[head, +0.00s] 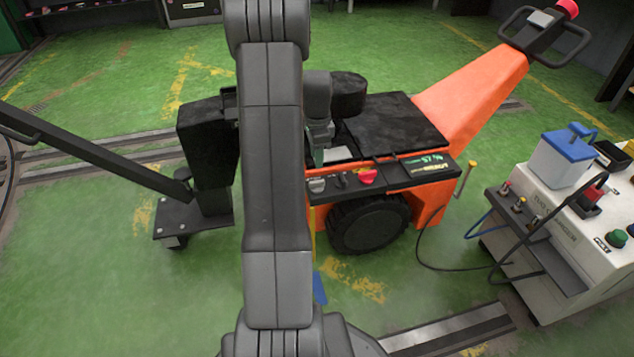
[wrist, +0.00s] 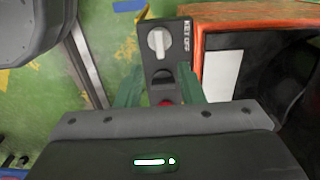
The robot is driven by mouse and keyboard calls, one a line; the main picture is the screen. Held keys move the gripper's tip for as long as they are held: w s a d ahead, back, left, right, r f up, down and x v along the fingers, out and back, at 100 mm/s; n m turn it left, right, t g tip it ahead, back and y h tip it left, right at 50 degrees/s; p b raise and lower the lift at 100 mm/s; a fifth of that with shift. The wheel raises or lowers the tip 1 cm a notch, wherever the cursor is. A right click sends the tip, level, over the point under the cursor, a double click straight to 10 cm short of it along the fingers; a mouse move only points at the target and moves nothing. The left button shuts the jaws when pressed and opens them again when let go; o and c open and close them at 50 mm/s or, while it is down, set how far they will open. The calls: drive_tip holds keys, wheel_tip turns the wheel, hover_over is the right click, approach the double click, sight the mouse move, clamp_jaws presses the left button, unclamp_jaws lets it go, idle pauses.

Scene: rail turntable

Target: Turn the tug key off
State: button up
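The orange tug (head: 480,95) stands in the middle of the head view with a black control panel along its near side. Its key knob (head: 317,186) is a light grey rotary knob at the panel's left end. In the wrist view the knob (wrist: 158,42) sits on a black plate beside the label KEY OFF, its grip lying roughly along the picture's vertical. My gripper (wrist: 160,80) has its two green fingers apart and empty. The plate shows between them, and the knob lies beyond the fingertips. In the head view my arm hides part of my gripper (head: 318,152).
A red knob (head: 366,176) is farther right on the panel. A white charger cart (head: 555,210) with cables stands at the right. A black hitch post (head: 205,150) with a drawbar is at the left. Green floor is clear at the back left.

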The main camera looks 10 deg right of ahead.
sight(317, 181)
wheel_tip(317, 181, down, 10)
drive_tip(key=b, duration=0.3)
drive_tip(key=shift+r, duration=0.15)
drive_tip(key=shift+c, duration=0.4)
clamp_jaws()
